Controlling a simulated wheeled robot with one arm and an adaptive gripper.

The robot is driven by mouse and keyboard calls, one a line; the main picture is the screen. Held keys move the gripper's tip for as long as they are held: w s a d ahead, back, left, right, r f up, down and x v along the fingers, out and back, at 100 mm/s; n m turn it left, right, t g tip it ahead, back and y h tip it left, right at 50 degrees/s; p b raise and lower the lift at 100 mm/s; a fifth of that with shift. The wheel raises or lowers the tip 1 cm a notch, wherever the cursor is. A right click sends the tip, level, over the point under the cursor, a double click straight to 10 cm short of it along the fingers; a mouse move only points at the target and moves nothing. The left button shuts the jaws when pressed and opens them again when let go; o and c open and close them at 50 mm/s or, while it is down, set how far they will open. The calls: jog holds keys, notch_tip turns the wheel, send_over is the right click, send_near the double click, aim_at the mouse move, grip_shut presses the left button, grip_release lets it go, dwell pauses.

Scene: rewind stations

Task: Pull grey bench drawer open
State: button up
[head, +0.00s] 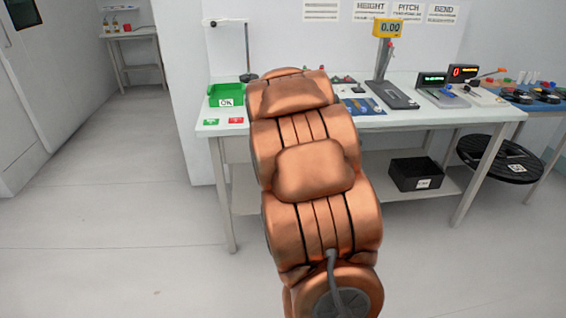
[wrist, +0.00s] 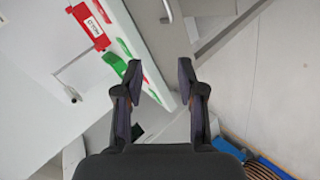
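The bench (head: 400,122) has a white top and stands ahead of me in the head view. Its drawer cannot be made out there, as my copper-coloured arm covers the middle of the bench front. In the wrist view a grey panel (wrist: 208,15) under the bench edge (wrist: 150,45) may be part of the drawer; a short grey bar (wrist: 167,10) beside it looks like a handle. My gripper (wrist: 158,68) is open, with nothing between its fingers. The bar lies beyond the fingertips, apart from them. My gripper is hidden in the head view.
A green OK bin (head: 226,95) and a thin stand (head: 247,50) are on the bench's left end. A red bin (wrist: 90,27) shows in the wrist view. A black box (head: 416,174) sits on the lower shelf. The floor at left is clear.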

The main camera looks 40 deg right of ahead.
jog(key=w+d+f+n+t+y+b, duration=0.35)
jog(key=d+f+n+t+b, duration=0.4)
jog(key=d+f, duration=0.6)
jog(key=shift+g+h, duration=0.25)
jog(key=shift+h, duration=0.1)
jog(key=shift+a+f+x, duration=0.15)
jog(key=shift+a+x, duration=0.1)
jog(key=shift+x, duration=1.15)
jog(key=shift+a+f+x, duration=0.1)
jog(key=shift+a+x, duration=0.1)
jog(key=shift+x, duration=1.2)
jog(key=shift+a+f+x, duration=0.15)
jog(key=shift+a+x, duration=0.1)
jog(key=shift+x, duration=1.15)
jog(key=shift+w, duration=0.1)
grip_shut()
